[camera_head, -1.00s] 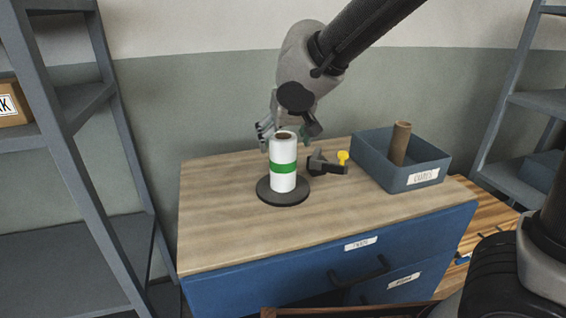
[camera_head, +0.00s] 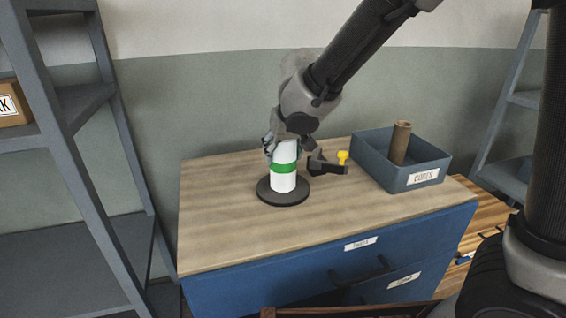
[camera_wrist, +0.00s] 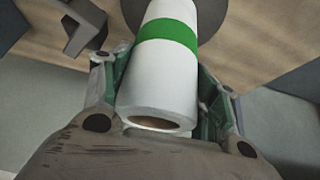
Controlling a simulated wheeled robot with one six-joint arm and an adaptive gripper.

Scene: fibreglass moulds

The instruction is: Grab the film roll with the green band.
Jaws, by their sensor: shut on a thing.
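The film roll (camera_head: 284,181) is white with a green band around its middle. It stands upright on a round dark base (camera_head: 272,197) on the wooden cabinet top. In the wrist view, the roll (camera_wrist: 160,77) shows its brown core opening at the near end. My gripper (camera_head: 284,150) is at the upper part of the roll, above the band. In the wrist view, the fingers of my gripper (camera_wrist: 163,92) are on both sides of the roll and shut on it.
A blue-grey bin (camera_head: 415,181) with a brown tube (camera_head: 400,143) is farther right. The left part of the wooden cabinet top (camera_head: 222,215) is clear. Metal shelves (camera_head: 70,150) stand at the left.

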